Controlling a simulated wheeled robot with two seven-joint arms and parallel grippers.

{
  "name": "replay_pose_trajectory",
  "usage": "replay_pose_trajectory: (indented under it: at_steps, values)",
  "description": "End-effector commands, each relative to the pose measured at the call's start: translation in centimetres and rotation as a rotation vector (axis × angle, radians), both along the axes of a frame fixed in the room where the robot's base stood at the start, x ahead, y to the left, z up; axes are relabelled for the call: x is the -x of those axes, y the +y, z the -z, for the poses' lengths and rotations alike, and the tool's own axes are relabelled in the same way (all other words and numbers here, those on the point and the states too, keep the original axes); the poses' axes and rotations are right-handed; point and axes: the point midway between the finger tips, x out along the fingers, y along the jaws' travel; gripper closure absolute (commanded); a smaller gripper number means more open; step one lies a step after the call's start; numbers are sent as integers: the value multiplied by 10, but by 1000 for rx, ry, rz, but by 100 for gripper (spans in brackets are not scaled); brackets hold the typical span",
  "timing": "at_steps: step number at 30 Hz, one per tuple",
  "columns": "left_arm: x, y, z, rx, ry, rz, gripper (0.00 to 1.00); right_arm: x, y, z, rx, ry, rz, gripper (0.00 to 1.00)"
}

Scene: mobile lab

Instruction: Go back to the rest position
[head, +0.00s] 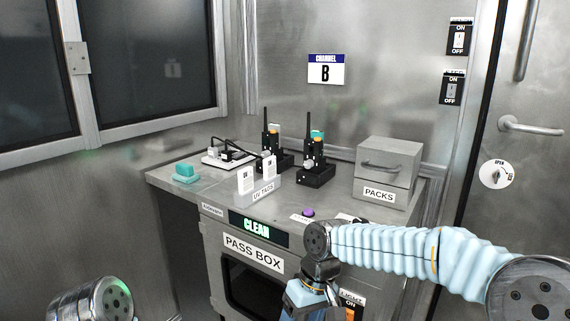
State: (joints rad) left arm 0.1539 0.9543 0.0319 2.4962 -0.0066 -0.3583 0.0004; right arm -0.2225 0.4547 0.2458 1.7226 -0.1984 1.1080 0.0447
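My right arm (400,248), in a pale blue ribbed sleeve, reaches in from the right. It bends at a metal joint (318,240) in front of the pass box (222,232), and a blue-sleeved link below the joint runs out of the bottom edge. My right gripper is out of the picture. Only a rounded metal part of my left arm (95,303) shows at the bottom left. My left gripper is out of the picture too. The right arm covers part of the pass box front and some of its labels.
On the counter (205,190) stand two radios (313,150) in black chargers, a UV TAGS holder (262,191) with white tags, a teal block (185,172), a purple button (308,212) and a PACKS drawer box (384,173). A door with a lever handle (530,126) is at right.

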Motion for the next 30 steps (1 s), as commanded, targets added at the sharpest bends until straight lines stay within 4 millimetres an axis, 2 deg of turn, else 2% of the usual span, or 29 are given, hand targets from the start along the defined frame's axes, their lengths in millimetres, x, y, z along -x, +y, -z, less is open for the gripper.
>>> replay_pose_trajectory:
  at_steps: [1,4,6,9,12,15,18,30]
  values:
    - [0,0,0,0,0,0,57,1,-3,48,-23,33,39,33]
    - [0,0,0,0,0,0,57,11,-9,136,-85,64,146,33]
    - [0,0,0,0,0,0,57,30,-17,194,-120,80,238,33]
    - [0,0,0,0,0,0,57,69,-34,262,-149,96,381,33]
    - [0,0,0,0,0,0,57,110,-51,306,-149,96,507,33]
    - [0,0,0,0,0,0,57,140,-64,327,-138,88,591,33]
    - [0,0,0,0,0,0,57,157,-72,336,-127,79,637,33]
    - [0,0,0,0,0,0,57,160,-74,338,-125,70,651,33]
